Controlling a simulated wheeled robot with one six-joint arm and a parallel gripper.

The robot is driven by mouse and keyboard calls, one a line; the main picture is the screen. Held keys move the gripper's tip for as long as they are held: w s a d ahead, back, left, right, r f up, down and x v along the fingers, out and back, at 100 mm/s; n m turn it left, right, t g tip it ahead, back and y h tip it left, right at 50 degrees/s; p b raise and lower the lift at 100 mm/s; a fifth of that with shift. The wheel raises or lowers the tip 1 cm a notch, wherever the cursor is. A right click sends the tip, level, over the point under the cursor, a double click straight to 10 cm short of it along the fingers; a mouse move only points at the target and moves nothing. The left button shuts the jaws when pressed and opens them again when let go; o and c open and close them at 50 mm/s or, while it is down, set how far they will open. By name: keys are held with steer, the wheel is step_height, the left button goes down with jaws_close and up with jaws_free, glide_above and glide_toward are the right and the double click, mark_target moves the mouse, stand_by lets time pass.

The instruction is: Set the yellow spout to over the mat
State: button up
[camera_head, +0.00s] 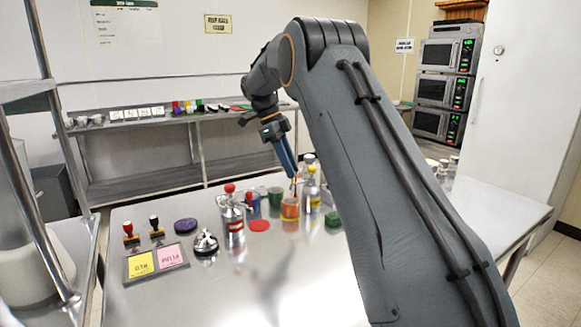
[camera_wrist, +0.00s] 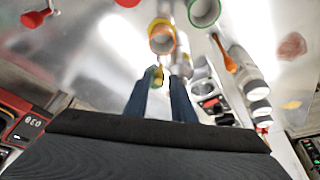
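A bottle with a yellow spout (camera_head: 312,170) stands behind and right of an orange cup (camera_head: 290,210) on the steel table. A small yellow piece (camera_wrist: 158,74) shows near my fingertips in the wrist view; I cannot tell if it is that spout. My gripper (camera_head: 293,172) points down above the orange cup. In the wrist view my fingers (camera_wrist: 164,80) are apart, with a gap between them. Flat round pieces lie on the table: red (camera_head: 259,225), purple (camera_head: 186,225) and green (camera_head: 332,219). I cannot tell which is the mat.
A silver bottle with a red top (camera_head: 232,210), a green cup (camera_head: 275,196) and a bell (camera_head: 205,242) stand nearby. Two stampers and a card tray (camera_head: 157,268) are at the left. Other bottles (camera_head: 444,172) stand at the right. The front middle is clear.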

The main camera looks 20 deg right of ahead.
steer(key=shift+o, duration=0.6)
steer(key=b+v, duration=0.1)
steer(key=v, duration=0.6)
steer(key=shift+a+r, duration=0.2)
steer(key=shift+r, duration=0.15)
